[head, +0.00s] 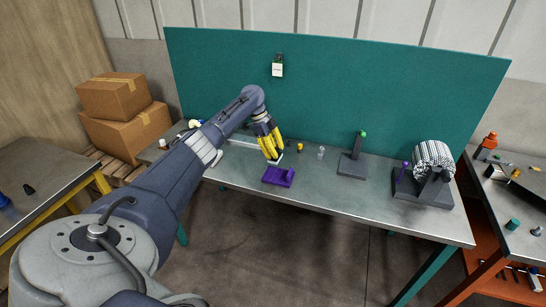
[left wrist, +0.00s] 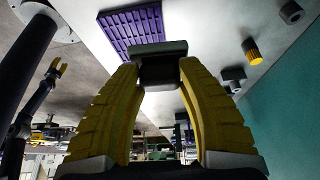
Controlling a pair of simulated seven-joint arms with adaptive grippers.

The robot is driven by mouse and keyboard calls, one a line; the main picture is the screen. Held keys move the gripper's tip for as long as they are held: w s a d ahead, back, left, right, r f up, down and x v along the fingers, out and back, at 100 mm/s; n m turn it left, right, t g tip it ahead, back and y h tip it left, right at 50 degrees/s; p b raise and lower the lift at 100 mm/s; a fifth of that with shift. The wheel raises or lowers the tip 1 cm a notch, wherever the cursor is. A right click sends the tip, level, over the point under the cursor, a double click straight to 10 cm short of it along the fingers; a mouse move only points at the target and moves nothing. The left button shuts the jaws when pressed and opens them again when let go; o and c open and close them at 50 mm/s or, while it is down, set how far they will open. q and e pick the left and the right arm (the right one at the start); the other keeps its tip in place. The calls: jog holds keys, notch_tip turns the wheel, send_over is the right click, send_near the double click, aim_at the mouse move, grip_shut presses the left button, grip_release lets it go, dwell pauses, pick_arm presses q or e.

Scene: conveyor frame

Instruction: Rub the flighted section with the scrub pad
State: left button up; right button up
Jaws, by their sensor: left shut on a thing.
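My left gripper (head: 272,156) is above the bench's front part, beside a purple tray, with its yellow fingers pointing down. In the left wrist view its fingers (left wrist: 160,75) are shut on a dark grey block (left wrist: 163,50), which seems to be the scrub pad. The striped black-and-white drum (head: 433,158), probably the flighted section, lies on a dark stand at the bench's right end, far from the gripper.
The purple tray (head: 278,177) with a grid lies at the bench's front edge. A dark stand with a green knob (head: 353,160) stands between gripper and drum. Small parts, one yellow (head: 300,147), lie behind. A teal panel (head: 330,100) closes the back. Bench front-right is clear.

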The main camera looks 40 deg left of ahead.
pick_arm(q)
jog(key=shift+r, duration=1.5)
jog(key=shift+w+r, duration=0.1)
